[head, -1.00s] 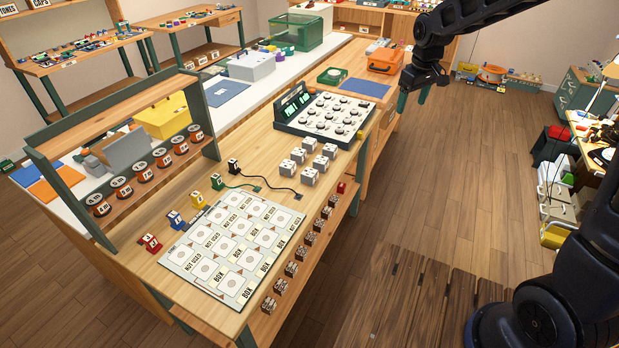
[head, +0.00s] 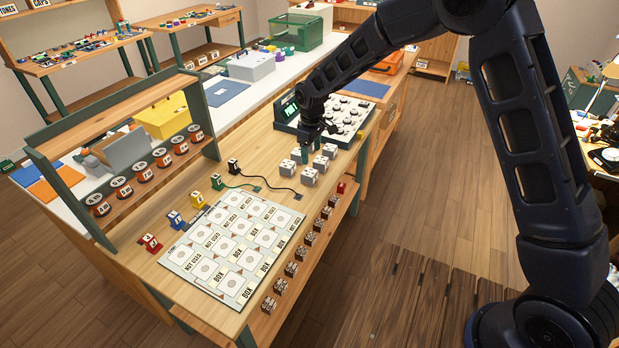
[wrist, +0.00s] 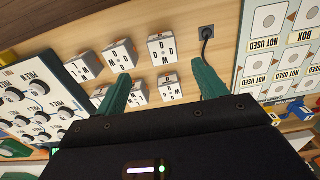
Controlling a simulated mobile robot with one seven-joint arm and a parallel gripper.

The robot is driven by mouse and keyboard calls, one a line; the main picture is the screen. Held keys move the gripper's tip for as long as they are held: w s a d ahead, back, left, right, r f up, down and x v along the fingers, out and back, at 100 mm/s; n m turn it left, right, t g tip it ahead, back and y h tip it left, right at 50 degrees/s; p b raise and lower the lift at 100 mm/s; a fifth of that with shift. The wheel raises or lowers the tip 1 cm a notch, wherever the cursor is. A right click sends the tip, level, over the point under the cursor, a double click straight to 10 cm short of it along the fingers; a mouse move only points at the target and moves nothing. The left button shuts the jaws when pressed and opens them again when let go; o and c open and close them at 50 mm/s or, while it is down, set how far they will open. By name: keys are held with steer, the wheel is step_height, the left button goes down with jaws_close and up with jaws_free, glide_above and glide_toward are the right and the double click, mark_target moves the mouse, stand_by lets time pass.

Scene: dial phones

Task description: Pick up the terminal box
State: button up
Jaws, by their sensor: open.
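Several small white boxes (head: 309,177) with dark lettering stand in two rows on the wooden bench, between the knob console and the printed board. I take these for the terminal boxes; which one is meant I cannot tell. They also show in the wrist view, one of them (wrist: 162,48) near the black plug. My gripper (wrist: 162,86) is open and empty, with its green fingers spread above the boxes.
The knob console (head: 352,112) stands just behind the boxes. The printed board (head: 232,245) lies at the bench front, with coloured numbered blocks (head: 176,219) along its left edge. A black cable (head: 272,191) runs beside the boxes. Small brown boxes (head: 291,269) line a lower ledge.

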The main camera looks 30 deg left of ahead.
mark_target(309, 172)
step_height(309, 172, down, 6)
steer(key=shift+r, duration=0.25)
steer(key=shift+s+a+f, duration=0.15)
steer(key=shift+f, duration=1.1)
steer(key=shift+s+a+f, duration=0.1)
steer(key=shift+f, duration=1.15)
steer(key=c, duration=1.1)
steer(key=shift+r, duration=0.1)
